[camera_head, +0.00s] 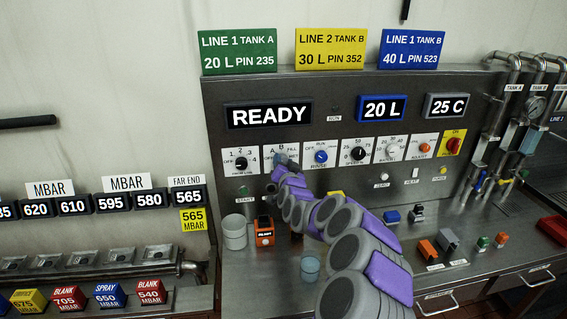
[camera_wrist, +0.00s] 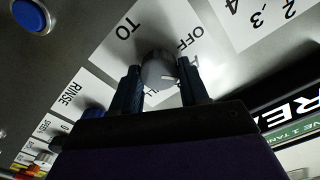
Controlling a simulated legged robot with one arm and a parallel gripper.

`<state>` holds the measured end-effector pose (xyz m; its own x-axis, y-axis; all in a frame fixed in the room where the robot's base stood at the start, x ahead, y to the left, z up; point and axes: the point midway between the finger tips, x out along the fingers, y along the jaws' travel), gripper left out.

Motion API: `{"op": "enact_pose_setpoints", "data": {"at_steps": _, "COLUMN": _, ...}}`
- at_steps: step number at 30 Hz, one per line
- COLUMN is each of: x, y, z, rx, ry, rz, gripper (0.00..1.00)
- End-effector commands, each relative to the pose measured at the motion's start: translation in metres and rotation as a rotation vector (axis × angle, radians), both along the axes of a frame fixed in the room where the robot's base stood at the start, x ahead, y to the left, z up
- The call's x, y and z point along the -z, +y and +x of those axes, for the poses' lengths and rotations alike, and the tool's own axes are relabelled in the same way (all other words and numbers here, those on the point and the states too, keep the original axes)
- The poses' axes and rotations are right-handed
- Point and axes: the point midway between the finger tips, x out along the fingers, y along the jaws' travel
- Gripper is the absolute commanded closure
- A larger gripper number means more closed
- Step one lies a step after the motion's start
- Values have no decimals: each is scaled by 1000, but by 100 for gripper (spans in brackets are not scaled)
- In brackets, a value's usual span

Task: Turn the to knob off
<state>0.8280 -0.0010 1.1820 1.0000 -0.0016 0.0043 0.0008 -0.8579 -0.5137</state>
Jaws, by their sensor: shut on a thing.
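The TO knob (camera_wrist: 158,70) is a round grey knob on a white plate, seen upside down in the wrist view. The words TO and OFF are legible on the plate; its other labels are partly hidden by my fingers. A small pale mark shows on the knob, but its exact setting is unclear. My gripper (camera_wrist: 160,80) has one dark finger on each side of the knob and is shut on it. In the head view, the knob (camera_head: 281,158) is on the control panel, and my gripper (camera_head: 279,171) is just below and in front of it, partly covering its plate.
The RINSE knob (camera_head: 321,156) is close on the right, and a black numbered knob (camera_head: 241,163) is on the left. A READY display (camera_head: 268,115) is above. A white cup (camera_head: 234,232) and an orange device (camera_head: 264,232) stand on the counter below.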

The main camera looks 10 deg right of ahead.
Motion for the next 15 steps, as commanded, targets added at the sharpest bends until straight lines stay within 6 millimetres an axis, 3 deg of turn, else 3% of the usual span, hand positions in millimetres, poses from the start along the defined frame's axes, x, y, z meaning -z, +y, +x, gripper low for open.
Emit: {"op": "enact_pose_setpoints", "data": {"at_steps": 15, "x": 5, "y": -1, "z": -1, "rx": -2, "ry": 19, "rz": -398, "gripper": 87}}
